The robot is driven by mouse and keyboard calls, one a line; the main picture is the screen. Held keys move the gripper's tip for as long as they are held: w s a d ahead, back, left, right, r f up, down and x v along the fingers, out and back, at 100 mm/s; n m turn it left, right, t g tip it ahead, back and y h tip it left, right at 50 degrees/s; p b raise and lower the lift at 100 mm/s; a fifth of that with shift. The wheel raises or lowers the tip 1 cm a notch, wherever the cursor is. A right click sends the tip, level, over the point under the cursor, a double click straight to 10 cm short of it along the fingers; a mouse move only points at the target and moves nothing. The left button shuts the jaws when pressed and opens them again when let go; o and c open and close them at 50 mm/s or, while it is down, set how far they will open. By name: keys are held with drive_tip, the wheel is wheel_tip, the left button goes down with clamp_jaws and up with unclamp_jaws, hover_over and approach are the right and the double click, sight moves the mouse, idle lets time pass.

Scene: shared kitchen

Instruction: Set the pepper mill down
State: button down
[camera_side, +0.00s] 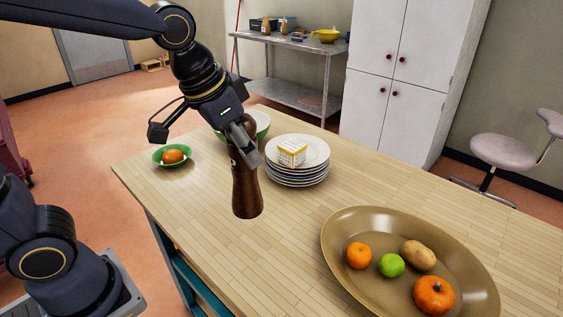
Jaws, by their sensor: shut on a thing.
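The pepper mill (246,193) is dark brown wood and hangs upright below my gripper (245,143). My gripper is shut on the upper part of the mill, and its fingers hide some of the mill's top. The mill's base is in front of the plate stack in this view. I cannot tell whether its base touches the wooden table (200,220) or is a little above it.
A stack of plates (297,175) with a small box (292,152) on top stands right of the mill. A bowl (263,124) is behind it. A green bowl (158,159) holds an orange fruit. A brown oval tray (338,226) holds several fruits and vegetables. The table's front-left area is clear.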

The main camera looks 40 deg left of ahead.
drive_tip(key=shift+w+a+f, duration=0.3)
drive_tip(key=shift+w+a, duration=0.1)
drive_tip(key=shift+a, duration=0.05)
drive_tip(key=w+d+f, duration=0.2)
drive_tip(key=w+f, duration=1)
drive_tip(key=w, duration=0.1)
drive_tip(key=shift+w+d+f, duration=0.15)
drive_tip(key=shift+w+f, duration=0.05)
drive_tip(key=shift+f, duration=0.2)
drive_tip(key=shift+c, duration=2.3)
unclamp_jaws()
drive_tip(key=shift+f, duration=0.2)
